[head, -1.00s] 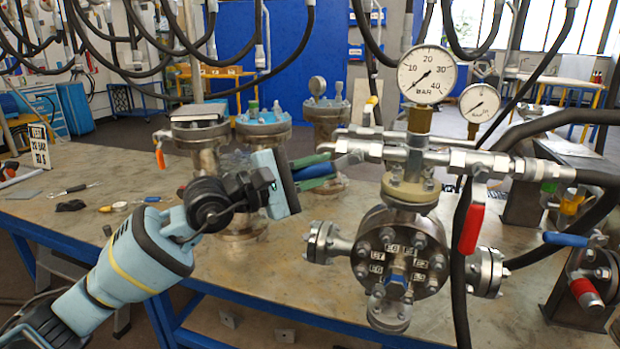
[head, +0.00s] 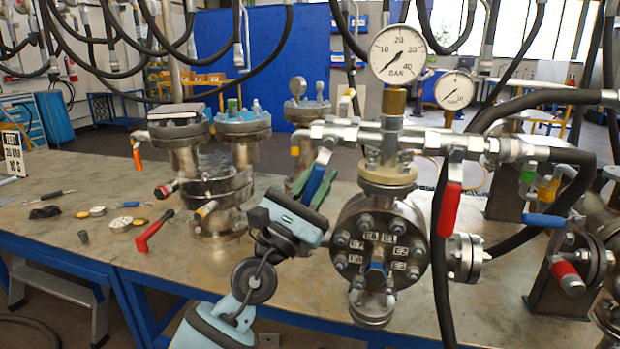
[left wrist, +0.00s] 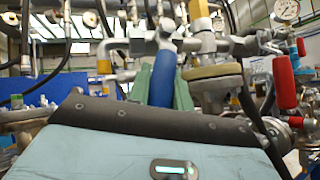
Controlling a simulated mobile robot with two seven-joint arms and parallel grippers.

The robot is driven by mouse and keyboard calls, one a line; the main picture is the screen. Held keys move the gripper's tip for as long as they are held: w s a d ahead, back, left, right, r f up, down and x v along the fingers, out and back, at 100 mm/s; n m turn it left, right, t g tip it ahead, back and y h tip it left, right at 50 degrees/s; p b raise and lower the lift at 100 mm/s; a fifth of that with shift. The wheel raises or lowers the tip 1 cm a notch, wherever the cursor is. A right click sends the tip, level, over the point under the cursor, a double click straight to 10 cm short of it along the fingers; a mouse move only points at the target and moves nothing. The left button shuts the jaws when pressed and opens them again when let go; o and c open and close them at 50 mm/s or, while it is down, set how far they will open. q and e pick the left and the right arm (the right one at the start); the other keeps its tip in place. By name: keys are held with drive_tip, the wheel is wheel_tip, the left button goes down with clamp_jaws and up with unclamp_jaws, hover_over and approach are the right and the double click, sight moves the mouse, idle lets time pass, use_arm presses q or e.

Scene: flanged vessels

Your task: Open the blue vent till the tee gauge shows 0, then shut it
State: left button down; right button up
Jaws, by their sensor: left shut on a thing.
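The blue vent handle (head: 313,184) hangs steeply down from the left end of the steel manifold (head: 370,134). My left gripper (head: 317,190) is shut on it, its green fingers on either side. In the left wrist view the blue handle (left wrist: 163,78) stands between the green fingers. The large tee gauge (head: 398,54), marked in BAR, stands above the manifold. Its needle points to the lower left, near the low end of the scale; the exact reading is too small to tell. My right gripper is not in view.
A red lever (head: 447,210) hangs from the manifold's right side. A smaller gauge (head: 455,90) stands behind. The flanged vessel (head: 378,250) is below. Another blue lever (head: 543,220) is at the right. Black hoses hang across the view. Tools and a red-handled valve lever (head: 153,231) lie on the left.

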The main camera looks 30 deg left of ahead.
use_arm(q)
drive_tip(key=n+y, duration=0.2)
drive_tip(key=d+n+t+y+b, duration=0.1)
drive_tip(key=n+y, duration=0.1)
drive_tip(key=n, duration=0.1)
drive_tip(key=d+n+y, duration=0.1)
drive_tip(key=n+y, duration=0.1)
drive_tip(key=y, duration=0.1)
drive_tip(key=shift+w+f+n+t+b, duration=0.15)
drive_tip(key=shift+w+n+t+b, duration=0.1)
drive_tip(key=shift+n+t+b, duration=0.15)
drive_tip(key=c, duration=1.3)
unclamp_jaws()
drive_tip(key=shift+d, duration=0.1)
drive_tip(key=shift+o, duration=0.2)
